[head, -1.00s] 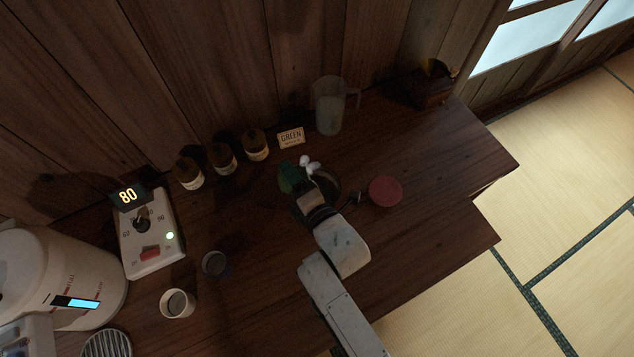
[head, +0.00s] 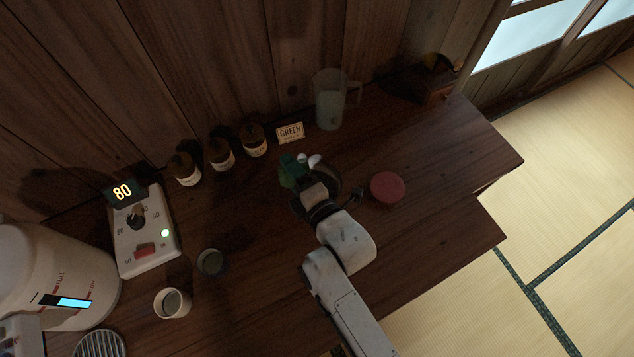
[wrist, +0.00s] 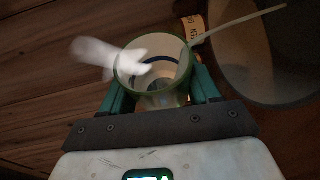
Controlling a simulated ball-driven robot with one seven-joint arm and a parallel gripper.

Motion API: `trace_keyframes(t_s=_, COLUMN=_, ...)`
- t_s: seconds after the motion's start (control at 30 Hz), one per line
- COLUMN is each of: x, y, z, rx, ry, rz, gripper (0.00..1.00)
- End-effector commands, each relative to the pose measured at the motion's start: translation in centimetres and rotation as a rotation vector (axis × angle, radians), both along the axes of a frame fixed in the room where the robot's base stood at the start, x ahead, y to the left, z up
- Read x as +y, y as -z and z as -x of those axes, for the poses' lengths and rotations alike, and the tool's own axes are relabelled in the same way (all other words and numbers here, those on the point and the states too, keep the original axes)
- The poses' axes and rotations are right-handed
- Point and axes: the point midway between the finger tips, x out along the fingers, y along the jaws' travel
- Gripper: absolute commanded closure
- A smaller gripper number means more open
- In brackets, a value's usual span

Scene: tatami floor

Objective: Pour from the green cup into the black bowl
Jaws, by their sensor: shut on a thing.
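My gripper (head: 300,174) is shut on the green cup (wrist: 155,88), which sits between its teal fingers in the wrist view. The cup has a green rim and a pale inside with a dark band; its mouth faces the wrist camera. In the head view my wrist and fingers mostly hide it. A dark round shape, apparently the black bowl (head: 331,180), shows beside my gripper on the right, partly covered by my wrist. A blurred white shape (wrist: 108,58) overlaps the cup's left rim; white blobs (head: 308,160) show near the fingers. I cannot tell what they are.
A red round item (head: 388,187) lies right of my gripper. A clear pitcher (head: 331,98), GREEN sign (head: 290,133) and several dark jars (head: 221,156) line the wall. A heater control (head: 143,230) and two small cups (head: 172,303) (head: 211,262) stand left. The right counter is mostly clear.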

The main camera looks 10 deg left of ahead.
Motion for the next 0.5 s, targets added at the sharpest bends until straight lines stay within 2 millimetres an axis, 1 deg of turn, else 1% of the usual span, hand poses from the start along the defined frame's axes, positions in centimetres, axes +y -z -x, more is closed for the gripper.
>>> trace_keyframes(t_s=0.5, x=-0.15, y=-0.16, z=-0.07, rx=0.014, ry=-0.001, rz=-0.056, gripper=0.79)
